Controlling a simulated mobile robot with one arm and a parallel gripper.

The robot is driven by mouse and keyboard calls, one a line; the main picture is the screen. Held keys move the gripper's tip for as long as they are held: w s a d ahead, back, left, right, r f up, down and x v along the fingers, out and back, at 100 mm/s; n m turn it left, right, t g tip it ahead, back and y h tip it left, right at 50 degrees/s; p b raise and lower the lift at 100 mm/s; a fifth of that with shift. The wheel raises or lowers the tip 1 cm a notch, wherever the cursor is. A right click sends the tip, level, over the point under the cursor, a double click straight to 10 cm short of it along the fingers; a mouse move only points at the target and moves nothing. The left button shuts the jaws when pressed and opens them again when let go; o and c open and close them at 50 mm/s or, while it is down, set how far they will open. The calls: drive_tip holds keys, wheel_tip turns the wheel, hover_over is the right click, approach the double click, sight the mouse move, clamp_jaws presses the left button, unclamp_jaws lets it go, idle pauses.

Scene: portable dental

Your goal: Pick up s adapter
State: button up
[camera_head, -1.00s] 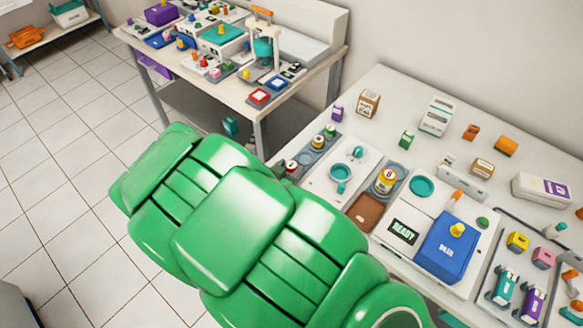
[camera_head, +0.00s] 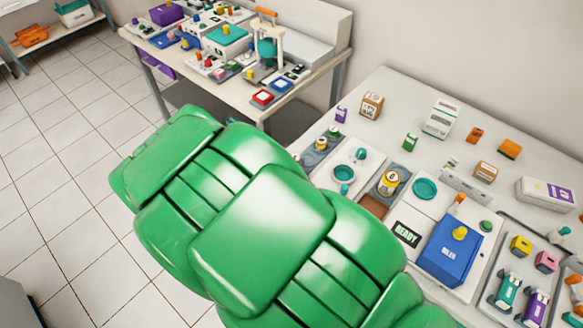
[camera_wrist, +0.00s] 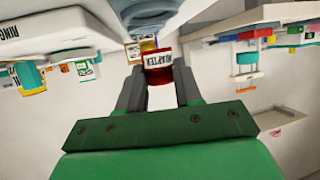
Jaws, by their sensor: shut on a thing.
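The adapter (camera_wrist: 158,72) is a small red piece with a white label whose lettering appears inverted; it reads roughly "ADAPTER". In the wrist view my gripper (camera_wrist: 159,84) is shut on it, with a dark finger on each side. A grey rounded part (camera_wrist: 146,12) shows just above the adapter; I cannot tell whether they touch. In the head view my green arm hides the gripper and the adapter.
The right table holds a grey rack (camera_head: 320,148) with small capped pieces, a blue box (camera_head: 447,258), a "READY" display (camera_head: 407,234) and a teal dish (camera_head: 424,189). A second crowded table (camera_head: 225,86) stands behind. Tiled floor (camera_head: 60,190) is open at left.

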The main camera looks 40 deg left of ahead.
wheel_tip(320, 180, up, 6)
idle(0.5)
